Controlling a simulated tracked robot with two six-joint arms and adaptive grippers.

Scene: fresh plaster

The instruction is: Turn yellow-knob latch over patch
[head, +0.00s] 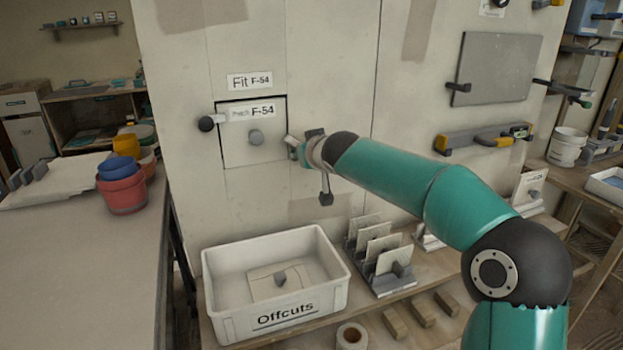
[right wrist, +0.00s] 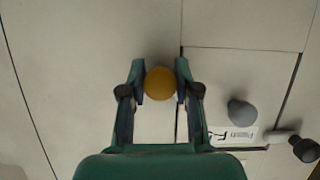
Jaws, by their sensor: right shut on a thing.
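The square patch (head: 236,152), labelled F-54 with a grey knob (head: 256,137), sits in the wall opening. It also shows in the right wrist view (right wrist: 245,72). A black-knob latch (head: 206,124) is at its left edge, its short bar reaching the patch edge. My right gripper (head: 301,150) is at the wall just right of the patch. In the right wrist view, my right gripper (right wrist: 160,70) is shut on the yellow knob (right wrist: 160,84), beside the patch edge. In the head view this knob is hidden, and how its latch bar lies is unclear. My left gripper is out of view.
A white Offcuts bin (head: 223,319) stands below the patch, holding a knobbed piece. A rack with upright panels (head: 378,247) is right of it, under my right arm. A spirit level (head: 483,138) and a grey board (head: 497,68) are on the wall to the right.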

